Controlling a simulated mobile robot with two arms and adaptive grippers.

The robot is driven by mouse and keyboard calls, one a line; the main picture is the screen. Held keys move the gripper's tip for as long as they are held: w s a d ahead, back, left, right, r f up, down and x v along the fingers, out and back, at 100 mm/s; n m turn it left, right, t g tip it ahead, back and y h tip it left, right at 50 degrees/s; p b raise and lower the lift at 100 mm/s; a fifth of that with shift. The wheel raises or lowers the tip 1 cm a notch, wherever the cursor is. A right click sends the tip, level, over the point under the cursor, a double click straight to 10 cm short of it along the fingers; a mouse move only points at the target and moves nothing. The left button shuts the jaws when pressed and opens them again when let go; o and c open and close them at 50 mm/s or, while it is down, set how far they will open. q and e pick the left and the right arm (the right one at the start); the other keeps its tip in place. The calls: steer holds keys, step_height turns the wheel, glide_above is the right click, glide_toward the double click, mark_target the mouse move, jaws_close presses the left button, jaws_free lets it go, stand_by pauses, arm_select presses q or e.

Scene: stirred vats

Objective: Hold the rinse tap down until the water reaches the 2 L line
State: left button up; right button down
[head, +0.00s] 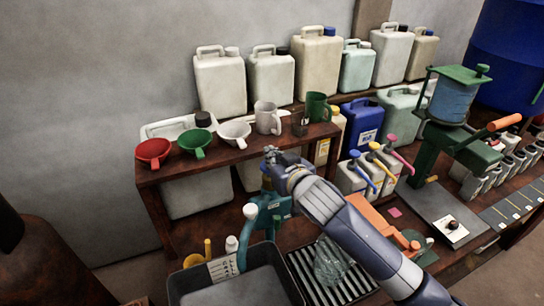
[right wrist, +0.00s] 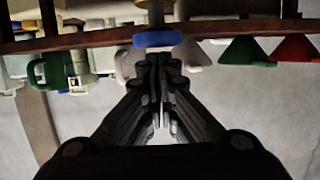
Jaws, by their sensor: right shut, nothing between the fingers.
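My right gripper (head: 274,160) reaches across the bench from the lower right, its fingers shut and empty. In the right wrist view its narrow fingertips (right wrist: 157,62) point at a blue disc on a brass stem (right wrist: 157,38), which looks like the tap's top; whether they touch cannot be told. In the head view that tap is largely hidden by my gripper. A clear jug (head: 331,262) stands on a slatted drain grate (head: 305,268), partly behind my arm. Its water level and 2 L line cannot be made out. My left gripper is not in view.
A dark basin (head: 180,284) is left of the grate. A teal device (head: 262,212) stands behind it. The raised shelf (head: 160,176) holds a red funnel (head: 154,151), a green funnel (head: 195,142) and mugs. Pump bottles and a green press (head: 432,145) stand to the right.

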steer(key=shift+f+b, duration=0.35)
steer(key=shift+f, duration=0.8)
stand_by(1.3)
stand_by(5.5)
